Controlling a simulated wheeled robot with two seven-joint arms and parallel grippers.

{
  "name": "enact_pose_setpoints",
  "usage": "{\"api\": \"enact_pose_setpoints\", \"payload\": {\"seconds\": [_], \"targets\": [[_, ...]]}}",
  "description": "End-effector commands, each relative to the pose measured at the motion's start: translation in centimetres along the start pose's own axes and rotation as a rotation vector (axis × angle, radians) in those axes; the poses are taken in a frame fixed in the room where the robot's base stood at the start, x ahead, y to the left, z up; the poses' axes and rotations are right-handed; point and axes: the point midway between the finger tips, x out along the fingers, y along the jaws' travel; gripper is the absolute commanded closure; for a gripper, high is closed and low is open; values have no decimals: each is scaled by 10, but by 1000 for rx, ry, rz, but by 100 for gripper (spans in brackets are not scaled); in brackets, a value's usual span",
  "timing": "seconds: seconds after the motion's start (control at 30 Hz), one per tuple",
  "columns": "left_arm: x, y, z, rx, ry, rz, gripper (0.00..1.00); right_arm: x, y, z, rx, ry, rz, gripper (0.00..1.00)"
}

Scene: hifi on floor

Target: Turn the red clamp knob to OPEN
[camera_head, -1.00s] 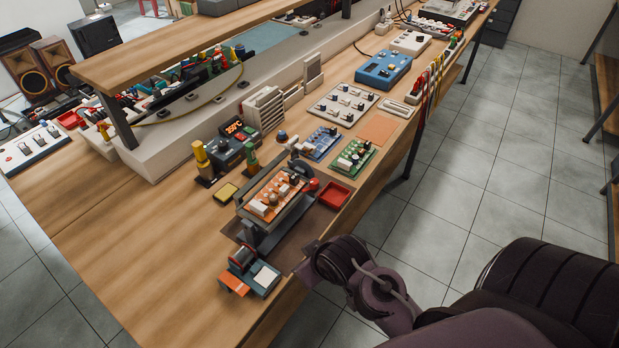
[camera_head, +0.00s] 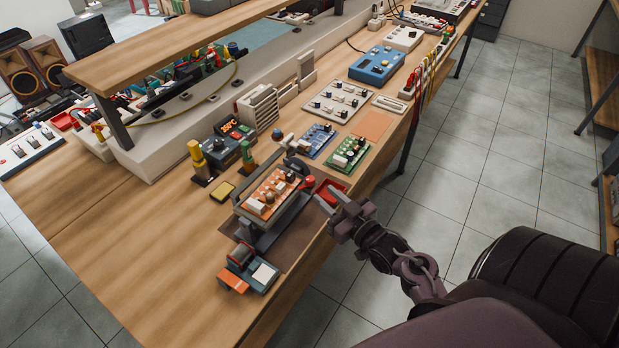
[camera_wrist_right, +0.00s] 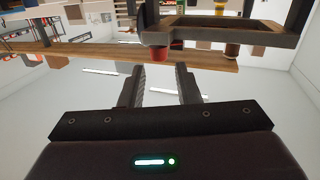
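The red clamp knob (camera_head: 308,183) is at the right end of the board holder (camera_head: 262,237), beside the orange circuit board (camera_head: 268,195). My right gripper (camera_head: 327,197) is open and empty, just right of the knob at the table's front edge, and apart from it. In the right wrist view, the open fingers (camera_wrist_right: 160,82) point toward the holder's dark frame (camera_wrist_right: 220,22). A red knob-like part (camera_wrist_right: 158,53) shows at that frame, between the finger directions. The OPEN marking is too small to read. My left gripper is out of view.
Green (camera_head: 350,153) and blue (camera_head: 317,140) boards lie farther back. A soldering-type station (camera_head: 230,145) stands left of them. The wooden tabletop (camera_head: 140,250) is clear at front left.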

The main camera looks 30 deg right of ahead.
Motion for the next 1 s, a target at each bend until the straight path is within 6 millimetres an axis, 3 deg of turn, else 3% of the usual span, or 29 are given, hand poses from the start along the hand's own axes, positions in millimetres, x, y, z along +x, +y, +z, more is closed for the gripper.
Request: {"api": "enact_pose_setpoints", "payload": {"seconds": [0.13, 0.4, 0.6, 0.93, 1.0], "targets": [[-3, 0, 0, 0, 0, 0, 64, 8, 3, -4, 5, 27, 1, 70], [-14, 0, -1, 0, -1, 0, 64, 51, 2, -7, 6, 27, 1, 70], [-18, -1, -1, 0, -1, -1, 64, 72, 2, -5, 4, 24, 1, 70], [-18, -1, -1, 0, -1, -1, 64, 76, 2, -4, 4, 23, 1, 70], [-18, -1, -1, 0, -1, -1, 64, 76, 2, -4, 3, 23, 1, 78]]}}
